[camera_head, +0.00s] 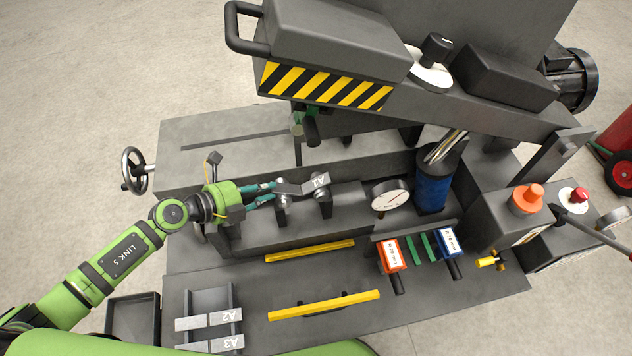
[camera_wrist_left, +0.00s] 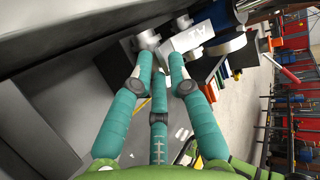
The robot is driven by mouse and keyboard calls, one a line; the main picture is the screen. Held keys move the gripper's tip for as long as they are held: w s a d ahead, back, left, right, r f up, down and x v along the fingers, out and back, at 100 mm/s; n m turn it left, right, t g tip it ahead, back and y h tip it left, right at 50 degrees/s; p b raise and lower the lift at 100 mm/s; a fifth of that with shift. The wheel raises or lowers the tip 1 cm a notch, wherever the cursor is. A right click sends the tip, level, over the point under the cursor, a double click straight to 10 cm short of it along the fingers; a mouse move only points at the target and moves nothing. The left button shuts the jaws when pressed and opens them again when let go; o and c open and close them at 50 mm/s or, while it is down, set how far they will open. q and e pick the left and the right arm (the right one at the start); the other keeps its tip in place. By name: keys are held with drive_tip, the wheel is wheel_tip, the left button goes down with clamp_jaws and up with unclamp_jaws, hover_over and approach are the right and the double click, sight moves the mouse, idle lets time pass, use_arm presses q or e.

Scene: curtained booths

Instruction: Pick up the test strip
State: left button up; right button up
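A grey metal test strip marked A1 (camera_head: 319,181) lies across two round supports in the machine's middle. It looks bent, with its right part angled up. In the wrist view the A1 strip (camera_wrist_left: 193,43) shows just beyond the fingertips. My left gripper (camera_head: 274,193) reaches in from the left at the strip's left end. Its teal fingers (camera_wrist_left: 161,62) are apart with a gap between the tips, and I see nothing clamped there. Strips A2 (camera_head: 226,317) and A3 (camera_head: 228,342) lie on a rack at the front left. My right gripper is out of view.
A large machine head with a yellow-black striped edge (camera_head: 325,88) overhangs behind. A dial gauge (camera_head: 389,196) and blue cylinder (camera_head: 432,190) stand right of the strip. Yellow bars (camera_head: 323,306) lie in front. An orange button (camera_head: 527,198) is at right.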

use_arm(q)
drive_tip(key=shift+w+d+f, duration=0.2)
drive_tip(key=shift+w+d, duration=0.1)
clamp_jaws()
drive_tip(key=shift+r, duration=0.1)
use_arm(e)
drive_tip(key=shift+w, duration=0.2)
use_arm(q)
drive_tip(key=d+r+p, duration=0.1)
drive_tip(key=r+p, duration=0.1)
drive_tip(key=d+r+p, duration=0.2)
drive_tip(key=r, duration=0.1)
drive_tip(key=d+r+p, duration=0.1)
drive_tip(key=r+p, duration=0.1)
drive_tip(key=shift+w+d+r, duration=0.1)
drive_tip(key=shift+d+r, duration=0.1)
drive_tip(key=shift+r, duration=0.05)
drive_tip(key=d+r+p, duration=0.2)
drive_tip(key=d+r, duration=0.1)
drive_tip(key=d, duration=0.4)
drive_tip(key=shift+r, duration=0.2)
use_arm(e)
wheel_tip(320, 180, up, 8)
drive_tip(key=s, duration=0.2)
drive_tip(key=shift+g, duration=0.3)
